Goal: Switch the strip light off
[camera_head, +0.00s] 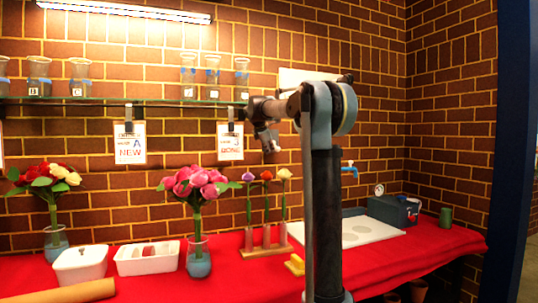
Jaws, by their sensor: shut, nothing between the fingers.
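The strip light (125,10) is mounted high on the brick wall at the upper left and glows white. I cannot make out a switch for it. A pale panel (290,76) on the wall is partly hidden behind my arm, and I cannot tell what it is. My gripper (272,147) is shut and empty, pointing down in front of the wall, just right of the hanging card (230,143) and above the single flowers.
A glass shelf (120,101) with several beakers runs left of my arm.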

